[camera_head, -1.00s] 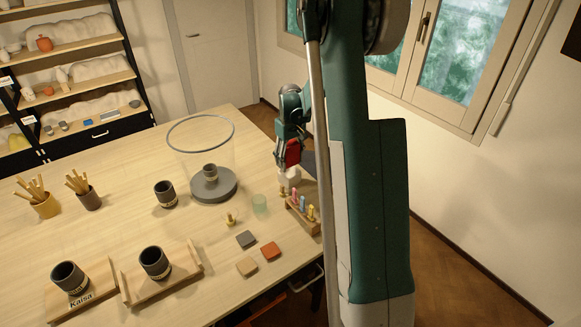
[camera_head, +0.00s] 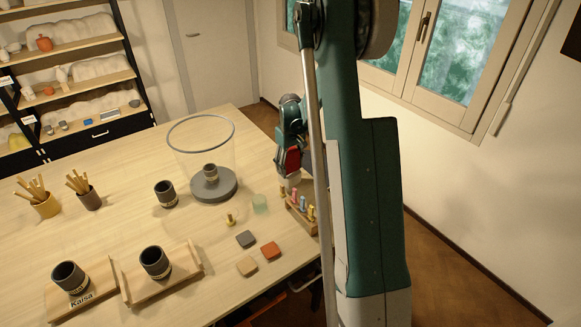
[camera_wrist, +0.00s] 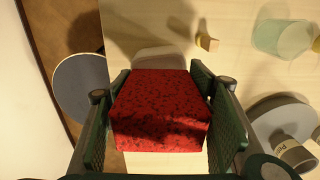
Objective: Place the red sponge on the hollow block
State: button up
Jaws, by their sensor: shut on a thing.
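A pale block (camera_wrist: 158,60) shows just past the sponge's far edge and looks like the hollow block. Most of it is hidden by the sponge, so its hole and the gap between them cannot be told. In the head view only a small whitish part (camera_head: 293,181) shows below the gripper.
A peg rack (camera_head: 303,212) and a greenish glass (camera_head: 260,203) stand close by. A clear cylinder (camera_head: 203,150) surrounds a grey wheel (camera_head: 222,186) with a cup. Small tiles (camera_head: 270,251) lie nearer. A round stool seat (camera_wrist: 80,88) shows beyond the table edge.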

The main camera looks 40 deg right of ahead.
aim_at(291, 152)
jog(key=shift+f, duration=0.15)
jog(key=o, duration=0.7)
jog(key=shift+o, duration=0.2)
jog(key=shift+r, duration=0.25)
jog(key=shift+r+b, duration=0.35)
jog(key=shift+r, duration=5.6)
